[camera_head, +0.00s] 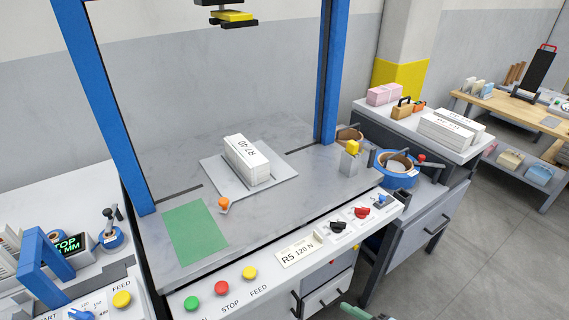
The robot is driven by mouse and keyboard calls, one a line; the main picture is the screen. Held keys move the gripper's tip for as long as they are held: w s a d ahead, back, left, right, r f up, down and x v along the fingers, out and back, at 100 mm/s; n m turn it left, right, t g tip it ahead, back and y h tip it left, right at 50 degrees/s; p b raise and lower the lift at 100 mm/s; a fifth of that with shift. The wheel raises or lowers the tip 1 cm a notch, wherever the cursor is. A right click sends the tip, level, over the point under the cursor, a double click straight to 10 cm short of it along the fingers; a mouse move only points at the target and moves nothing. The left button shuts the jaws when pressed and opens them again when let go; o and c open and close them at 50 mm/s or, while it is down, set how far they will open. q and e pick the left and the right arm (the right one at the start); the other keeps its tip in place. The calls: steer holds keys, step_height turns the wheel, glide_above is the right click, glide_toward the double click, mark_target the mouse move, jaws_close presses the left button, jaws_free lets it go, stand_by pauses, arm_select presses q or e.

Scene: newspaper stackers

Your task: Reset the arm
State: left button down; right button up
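Neither of my grippers shows in the head view, and no arm can be made out for sure. A white newspaper stack marked R7 40 (246,160) lies on a pale square plate (281,175) on the grey work table (270,214). Nothing touches the stack from above. A blue upright frame (98,90) stands around the table, with a yellow and black press head (232,16) hanging high above the stack.
The front panel has green, red and yellow buttons (221,288) and a R5 120 N label (299,253). A blue tape roll (398,179) sits right. A dull green piece is cut off at the bottom edge.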

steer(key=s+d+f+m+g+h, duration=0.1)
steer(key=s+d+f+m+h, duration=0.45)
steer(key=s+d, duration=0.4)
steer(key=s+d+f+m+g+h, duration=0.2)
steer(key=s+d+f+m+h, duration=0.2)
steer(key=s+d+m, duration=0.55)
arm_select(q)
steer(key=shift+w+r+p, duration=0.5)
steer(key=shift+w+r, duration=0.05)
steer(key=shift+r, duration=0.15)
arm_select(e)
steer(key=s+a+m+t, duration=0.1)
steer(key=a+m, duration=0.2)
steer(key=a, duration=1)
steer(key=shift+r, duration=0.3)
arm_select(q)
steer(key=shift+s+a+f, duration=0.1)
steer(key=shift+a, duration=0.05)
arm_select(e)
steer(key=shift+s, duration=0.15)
